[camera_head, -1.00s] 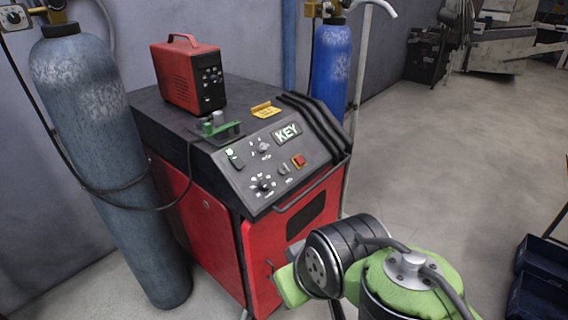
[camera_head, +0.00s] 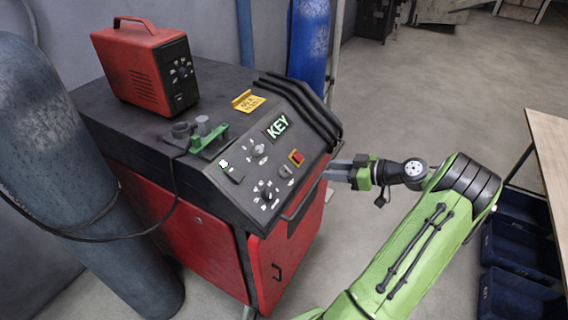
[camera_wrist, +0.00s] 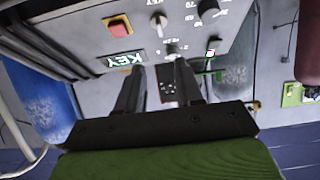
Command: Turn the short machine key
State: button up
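The red machine's sloped grey control panel (camera_head: 245,205) carries a lit KEY sign (camera_head: 277,126) and several controls. A small silver key-like control (camera_head: 286,171) sits beside the red button; it also shows in the wrist view (camera_wrist: 158,22). It may be the short machine key, but I cannot tell for sure. Another small control (camera_head: 258,150) sits left of the sign and shows just beyond the fingers in the wrist view (camera_wrist: 173,50). My gripper (camera_head: 333,170) is at the panel's right edge, apart from these controls. In the wrist view its fingers (camera_wrist: 160,75) are apart and empty.
A front handle bar (camera_head: 303,203) and thick black cables (camera_head: 305,105) edge the panel near my gripper. The red button (camera_head: 296,157) and a large dial (camera_head: 268,196) flank the silver control. A red box (camera_head: 145,65) stands on top; gas cylinders stand either side.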

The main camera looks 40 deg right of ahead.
aim_at(288, 168)
jog(key=x, duration=1.4)
jog(key=shift+w+a+f, duration=0.15)
jog(key=shift+w+f, duration=0.05)
jog(key=shift+w, duration=0.05)
grip_shut()
